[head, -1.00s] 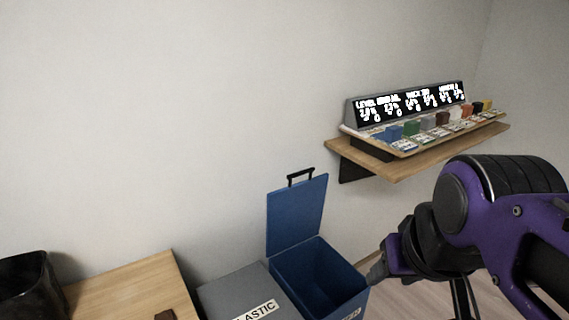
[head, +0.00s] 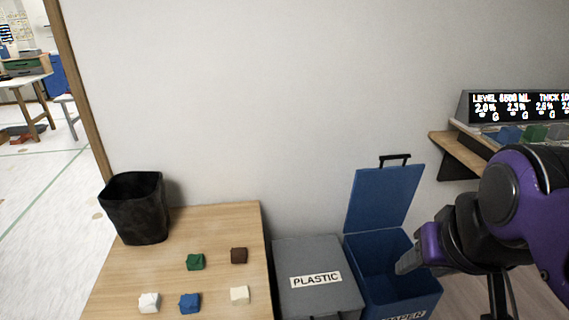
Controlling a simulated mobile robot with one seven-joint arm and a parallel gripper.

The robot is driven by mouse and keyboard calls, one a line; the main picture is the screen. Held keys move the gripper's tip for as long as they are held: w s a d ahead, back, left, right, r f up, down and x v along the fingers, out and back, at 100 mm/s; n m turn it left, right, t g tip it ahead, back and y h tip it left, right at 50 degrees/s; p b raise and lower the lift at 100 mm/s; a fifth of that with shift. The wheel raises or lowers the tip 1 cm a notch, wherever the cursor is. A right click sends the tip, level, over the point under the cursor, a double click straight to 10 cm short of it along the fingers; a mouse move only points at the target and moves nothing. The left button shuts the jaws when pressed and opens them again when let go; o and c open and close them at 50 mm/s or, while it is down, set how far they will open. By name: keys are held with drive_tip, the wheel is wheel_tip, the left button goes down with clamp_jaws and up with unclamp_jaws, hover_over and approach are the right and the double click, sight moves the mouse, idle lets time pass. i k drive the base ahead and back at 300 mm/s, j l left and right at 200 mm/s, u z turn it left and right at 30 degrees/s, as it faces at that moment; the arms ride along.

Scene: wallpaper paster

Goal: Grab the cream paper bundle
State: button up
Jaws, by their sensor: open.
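The cream paper bundle (head: 240,295) is a small crumpled block at the front right of the wooden table (head: 222,222). A whiter bundle (head: 149,303) lies at the front left, and a blue one (head: 189,303) lies between the two. A green bundle (head: 195,262) and a brown one (head: 239,255) lie behind them. My gripper (head: 408,262) is open at the right, over the open blue bin in the picture and well apart from the cream bundle. Only part of its fingers shows.
A black basket (head: 135,208) stands at the table's back left. Right of the table are a grey bin with a closed lid marked PLASTIC (head: 318,262) and an open blue bin (head: 375,285). A wall shelf (head: 458,152) with a lit display is at the right.

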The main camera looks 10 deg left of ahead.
sight(239, 296)
drive_tip(key=j+u, duration=0.1)
drive_tip(key=u, duration=0.25)
drive_tip(key=j+u, duration=0.1)
drive_tip(key=u, duration=0.25)
drive_tip(key=j+u, duration=0.1)
drive_tip(key=u, duration=0.25)
